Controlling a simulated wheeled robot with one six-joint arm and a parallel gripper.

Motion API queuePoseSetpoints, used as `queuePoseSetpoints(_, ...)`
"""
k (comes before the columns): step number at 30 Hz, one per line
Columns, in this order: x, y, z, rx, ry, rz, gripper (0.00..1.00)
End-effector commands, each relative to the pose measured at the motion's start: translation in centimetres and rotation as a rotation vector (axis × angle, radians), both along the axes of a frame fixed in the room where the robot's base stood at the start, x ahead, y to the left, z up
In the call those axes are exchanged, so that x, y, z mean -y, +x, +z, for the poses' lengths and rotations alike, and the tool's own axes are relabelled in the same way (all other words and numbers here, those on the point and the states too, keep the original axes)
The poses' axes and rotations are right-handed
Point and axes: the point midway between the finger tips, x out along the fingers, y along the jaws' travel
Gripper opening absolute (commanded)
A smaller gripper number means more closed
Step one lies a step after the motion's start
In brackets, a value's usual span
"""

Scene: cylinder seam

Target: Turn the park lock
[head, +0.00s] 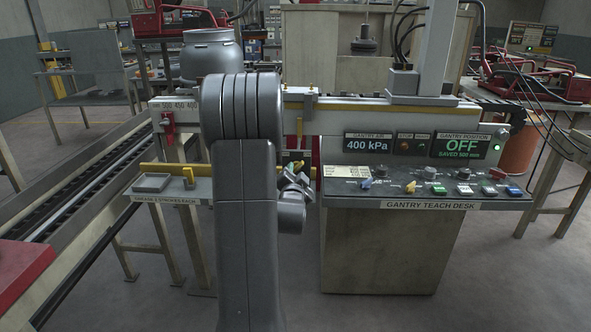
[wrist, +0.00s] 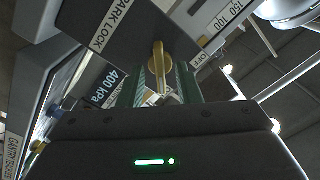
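The park lock shows in the wrist view as a yellow lever (wrist: 158,66) with a rounded end, beside a plate lettered PARK LOCK (wrist: 110,27). A small OFF label (wrist: 201,60) is on its other side. My gripper (wrist: 161,82) has its two green-faced fingers apart, one on each side of the lever, with gaps seen between. Whether the lever is level with the fingertips or beyond them I cannot tell. In the head view my arm covers much of this spot, and the fingertips are hard to make out.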

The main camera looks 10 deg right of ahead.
Motion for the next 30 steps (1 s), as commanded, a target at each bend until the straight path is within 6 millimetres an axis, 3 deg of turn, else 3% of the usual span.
queuePoseSetpoints(5, 0.4, 1.3, 0.0, -0.001, 0.000, -0.001, 0.31)
queuePoseSetpoints(14, 0.4, 1.5, 0.0, -0.001, 0.000, 0.000, 0.31)
queuePoseSetpoints(19, 0.4, 1.5, 0.0, -0.001, 0.000, 0.000, 0.00)
queuePoseSetpoints(30, 0.4, 1.5, -0.2, -0.010, -0.039, 0.000, 0.00)
